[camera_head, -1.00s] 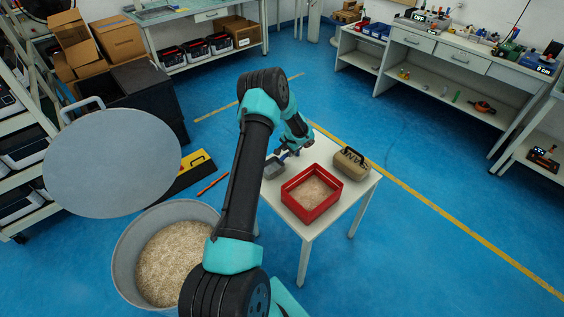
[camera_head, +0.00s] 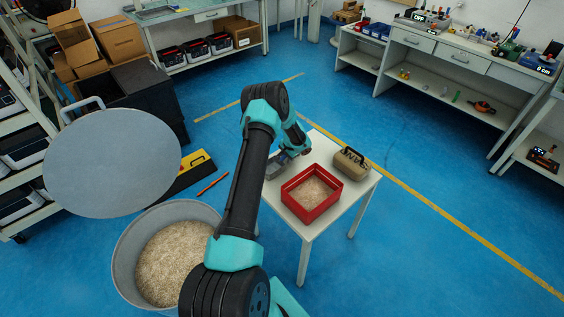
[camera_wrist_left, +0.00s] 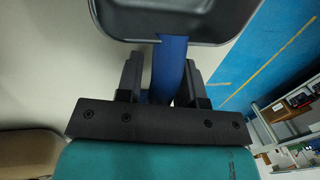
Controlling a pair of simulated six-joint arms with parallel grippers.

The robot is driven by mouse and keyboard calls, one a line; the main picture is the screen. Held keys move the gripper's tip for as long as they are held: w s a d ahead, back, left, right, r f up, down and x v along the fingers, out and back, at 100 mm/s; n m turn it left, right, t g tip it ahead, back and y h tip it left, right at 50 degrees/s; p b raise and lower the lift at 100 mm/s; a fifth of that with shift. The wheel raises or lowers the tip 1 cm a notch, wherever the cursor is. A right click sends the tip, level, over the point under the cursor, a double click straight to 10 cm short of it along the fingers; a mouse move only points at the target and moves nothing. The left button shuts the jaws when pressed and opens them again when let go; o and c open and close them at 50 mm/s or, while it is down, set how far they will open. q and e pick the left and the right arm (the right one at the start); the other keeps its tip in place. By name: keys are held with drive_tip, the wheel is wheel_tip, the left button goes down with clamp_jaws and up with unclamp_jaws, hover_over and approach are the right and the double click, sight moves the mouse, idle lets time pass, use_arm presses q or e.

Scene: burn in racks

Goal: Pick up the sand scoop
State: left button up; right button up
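The sand scoop has a dark grey pan (camera_wrist_left: 180,22) and a blue handle (camera_wrist_left: 170,68). In the head view, the scoop (camera_head: 272,168) is at the left side of the small white table (camera_head: 335,205), partly hidden by my arm. My left gripper (camera_wrist_left: 161,72) is around the blue handle, one finger on each side. A gap shows between the handle and the left-hand finger, so it looks open. Whether the other finger touches the handle is unclear. My right gripper is in neither view.
A red box of sand (camera_head: 287,197) and a tan sand bag (camera_head: 351,163) stand on the table, right of the scoop. A large sand-filled bin (camera_head: 120,262) stands at lower left below a round grey lid (camera_head: 110,160). Blue floor is clear to the right.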

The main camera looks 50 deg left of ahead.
use_arm(q)
clamp_jaws()
idle(0.3)
wheel_tip(320, 180, up, 10)
drive_tip(key=shift+f, duration=0.1)
idle(0.7)
idle(0.4)
